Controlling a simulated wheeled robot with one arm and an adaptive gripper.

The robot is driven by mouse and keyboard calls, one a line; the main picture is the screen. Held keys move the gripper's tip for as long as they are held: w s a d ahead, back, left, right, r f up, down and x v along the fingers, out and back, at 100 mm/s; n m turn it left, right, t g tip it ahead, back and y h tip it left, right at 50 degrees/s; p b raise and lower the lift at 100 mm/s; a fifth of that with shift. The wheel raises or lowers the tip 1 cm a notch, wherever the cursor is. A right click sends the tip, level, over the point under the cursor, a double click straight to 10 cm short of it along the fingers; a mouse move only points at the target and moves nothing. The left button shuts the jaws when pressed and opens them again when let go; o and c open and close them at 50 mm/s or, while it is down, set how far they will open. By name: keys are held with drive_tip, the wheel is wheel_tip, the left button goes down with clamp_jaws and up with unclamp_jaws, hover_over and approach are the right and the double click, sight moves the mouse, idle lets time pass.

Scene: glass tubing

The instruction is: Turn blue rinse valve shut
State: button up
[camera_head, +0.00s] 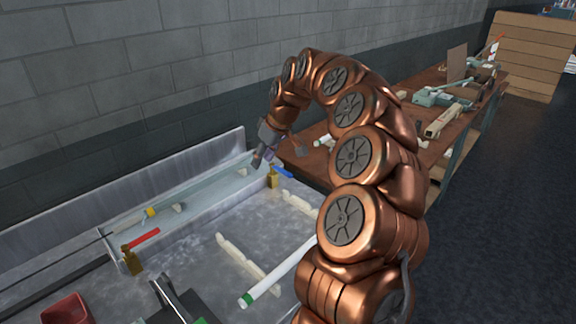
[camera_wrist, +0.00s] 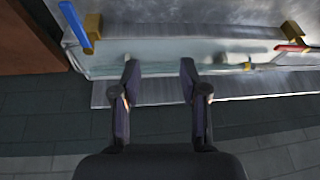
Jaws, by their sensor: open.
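The blue rinse valve has a blue lever handle (camera_head: 283,171) on a brass body (camera_head: 273,181), at the right end of the metal trough in the head view. In the wrist view the blue handle (camera_wrist: 73,22) is at the upper left, slanting, with its brass body (camera_wrist: 92,28) beside it. My gripper (camera_head: 262,158) is above the trough's back edge, up and left of the blue valve in the head view. In the wrist view my gripper (camera_wrist: 160,78) is open with nothing between its fingers, and the blue handle is apart from it, beyond the left finger.
A red-handled valve (camera_head: 142,240) is at the trough's left end; its red handle (camera_wrist: 290,47) shows at right in the wrist view. A glass tube with green ends (camera_head: 272,275) lies on the metal bench by white racks (camera_head: 246,262). A red bin (camera_head: 66,309) is at front left. A wall is behind.

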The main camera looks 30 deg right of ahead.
drive_tip(key=m+h, duration=0.1)
approach(286, 172)
drive_tip(key=shift+p+x, duration=1.85)
drive_tip(key=shift+x, duration=2.05)
drive_tip(key=shift+c, duration=0.3)
clamp_jaws()
